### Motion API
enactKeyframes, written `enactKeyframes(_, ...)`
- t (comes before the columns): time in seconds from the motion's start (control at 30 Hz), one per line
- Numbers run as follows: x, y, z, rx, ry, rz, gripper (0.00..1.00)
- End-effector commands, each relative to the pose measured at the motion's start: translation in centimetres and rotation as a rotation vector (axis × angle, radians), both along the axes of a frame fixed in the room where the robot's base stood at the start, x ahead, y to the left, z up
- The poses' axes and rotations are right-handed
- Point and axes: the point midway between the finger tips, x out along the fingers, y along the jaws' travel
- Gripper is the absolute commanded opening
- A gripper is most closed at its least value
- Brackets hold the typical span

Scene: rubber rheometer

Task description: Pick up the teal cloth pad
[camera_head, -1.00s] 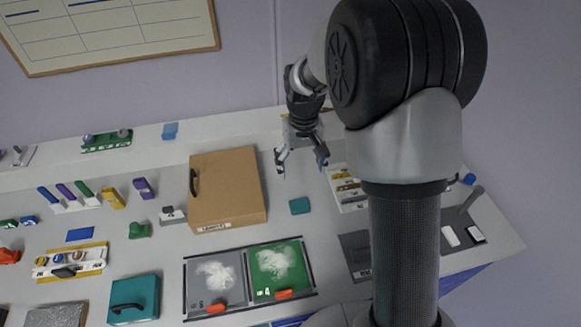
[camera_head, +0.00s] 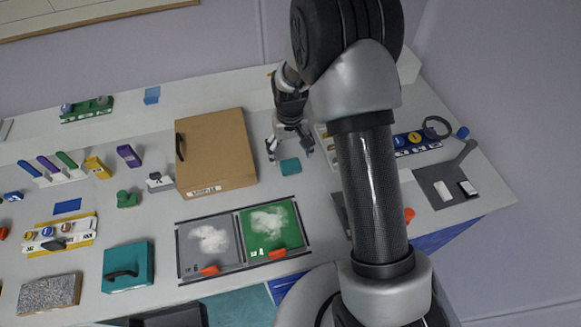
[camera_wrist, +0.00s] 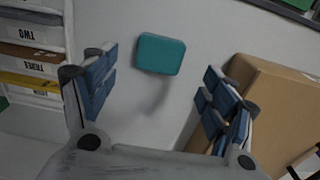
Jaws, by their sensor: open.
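The teal cloth pad (camera_head: 290,166) is a small rounded rectangle lying flat on the white bench, just right of the cardboard box. It also shows in the wrist view (camera_wrist: 160,54), ahead of my fingertips and about midway between them. My gripper (camera_head: 290,150) is open and empty above the bench, just behind the pad in the head view. In the wrist view my gripper (camera_wrist: 153,95) has its two blue-padded fingers spread wide, with the pad apart from both.
The cardboard box (camera_head: 217,152) stands close to the left of the pad; it also shows at right in the wrist view (camera_wrist: 280,95). Labelled trays (camera_wrist: 33,60) lie at the wrist view's left. Grey and green panels (camera_head: 242,265) with white powder lie in front.

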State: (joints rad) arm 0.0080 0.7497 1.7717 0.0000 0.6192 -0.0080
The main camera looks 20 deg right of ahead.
Motion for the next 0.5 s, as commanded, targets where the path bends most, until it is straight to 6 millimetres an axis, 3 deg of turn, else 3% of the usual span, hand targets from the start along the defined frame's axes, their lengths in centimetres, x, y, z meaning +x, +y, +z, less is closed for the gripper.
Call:
enactKeyframes(0.3, -0.2, -0.1, -4.5, 0.000, 0.003, 0.000, 0.78)
enactKeyframes(0.5, -0.1, -0.1, -4.9, 0.000, 0.000, 0.000, 0.78)
